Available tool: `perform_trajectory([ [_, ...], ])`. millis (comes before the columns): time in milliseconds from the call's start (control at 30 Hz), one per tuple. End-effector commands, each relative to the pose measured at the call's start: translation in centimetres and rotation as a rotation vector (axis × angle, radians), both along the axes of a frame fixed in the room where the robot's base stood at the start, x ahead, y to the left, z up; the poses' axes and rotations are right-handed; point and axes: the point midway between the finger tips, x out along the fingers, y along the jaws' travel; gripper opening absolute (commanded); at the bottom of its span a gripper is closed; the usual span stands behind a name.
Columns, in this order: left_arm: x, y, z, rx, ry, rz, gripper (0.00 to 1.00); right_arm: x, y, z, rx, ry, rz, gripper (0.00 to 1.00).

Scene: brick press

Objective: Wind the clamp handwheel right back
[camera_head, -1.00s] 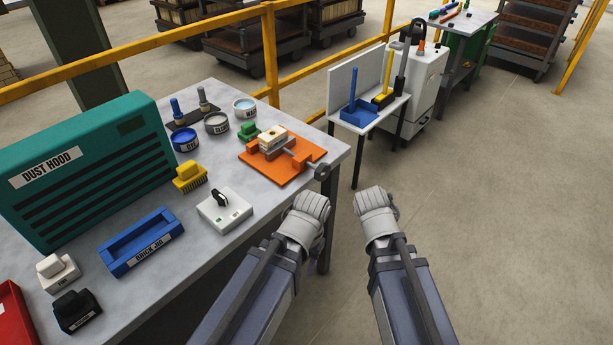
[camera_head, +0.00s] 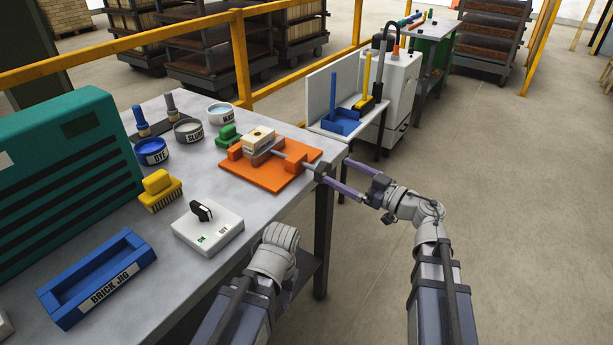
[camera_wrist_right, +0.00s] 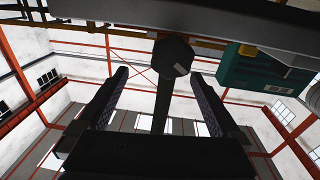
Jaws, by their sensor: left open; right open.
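The clamp handwheel (camera_head: 322,171) is a small dark wheel at the table's right edge. Its rod runs to the orange clamp base (camera_head: 270,178), where a pale brick (camera_head: 258,139) sits beside a grey jaw plate (camera_head: 268,153). My right gripper (camera_head: 338,174) is open, its two long fingers pointing at the handwheel from the right. In the right wrist view the dark wheel (camera_wrist_right: 173,57) appears between the open fingers, near their tips; no grip shows. My left gripper (camera_head: 276,250) is at the table's front edge, away from the clamp; its fingers are mostly hidden.
A white switch box (camera_head: 208,229), blue brick jig (camera_head: 97,278), yellow brush (camera_head: 159,190) and teal dust hood (camera_head: 65,180) stand on the table. A small side table with a blue tray (camera_head: 341,121) stands beyond the clamp. Floor right of the table is clear.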

Motion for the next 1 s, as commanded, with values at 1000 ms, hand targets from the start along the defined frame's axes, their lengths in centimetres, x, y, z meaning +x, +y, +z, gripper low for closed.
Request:
perform_trajectory([
  [1000,0.0,0.0,-0.6,0.0,0.0,0.0,0.51,3.2,6.4,-1.5,-0.015,0.046,0.073,1.0],
])
